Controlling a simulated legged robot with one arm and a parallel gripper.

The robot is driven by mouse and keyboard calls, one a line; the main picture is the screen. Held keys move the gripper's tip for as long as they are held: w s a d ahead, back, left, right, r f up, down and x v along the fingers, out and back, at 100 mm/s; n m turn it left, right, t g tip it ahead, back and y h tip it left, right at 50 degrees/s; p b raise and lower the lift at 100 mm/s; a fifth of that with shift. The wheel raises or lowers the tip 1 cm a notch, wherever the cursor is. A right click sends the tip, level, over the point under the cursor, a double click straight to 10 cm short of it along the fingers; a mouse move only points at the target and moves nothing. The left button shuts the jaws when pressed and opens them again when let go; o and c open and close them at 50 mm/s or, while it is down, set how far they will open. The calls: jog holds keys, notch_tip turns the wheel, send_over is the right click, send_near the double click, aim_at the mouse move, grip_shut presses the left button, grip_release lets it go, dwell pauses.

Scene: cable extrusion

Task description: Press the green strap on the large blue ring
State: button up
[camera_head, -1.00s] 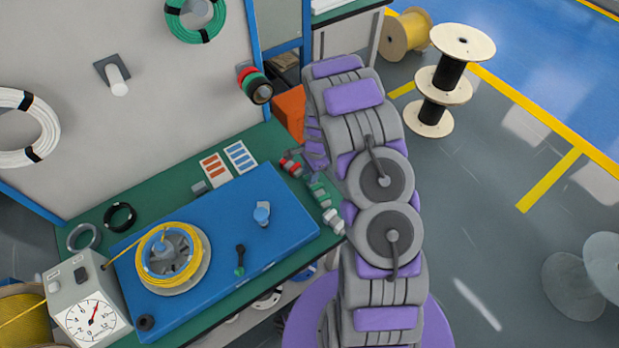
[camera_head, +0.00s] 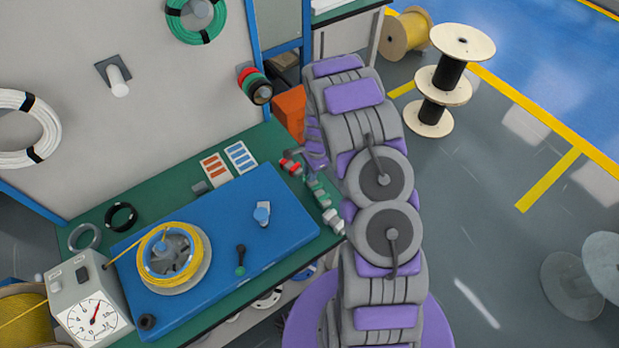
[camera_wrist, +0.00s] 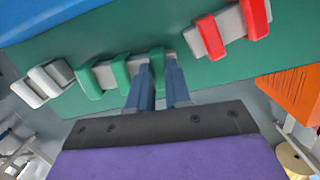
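The large blue ring (camera_head: 148,257) lies on the blue platform, wound with yellow cable. No green strap shows on it. Green straps on a grey holder (camera_head: 320,197) lie at the right end of the green bench. In the wrist view, my gripper (camera_wrist: 158,64) has its two blue-grey fingers on either side of one green strap (camera_wrist: 157,60). The strap fills the gap between the fingertips. Whether they squeeze it I cannot tell. Two more green straps (camera_wrist: 120,73) lie just left of it.
Red straps (camera_wrist: 231,29) on a grey holder lie right of the fingers. White straps (camera_wrist: 43,82) lie at the left. An orange box (camera_head: 290,108) stands beside the bench.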

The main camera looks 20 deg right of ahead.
jog(key=shift+c, duration=0.5)
notch_tip(320, 180, up, 8)
jog(key=p, duration=0.3)
dwell(0.3)
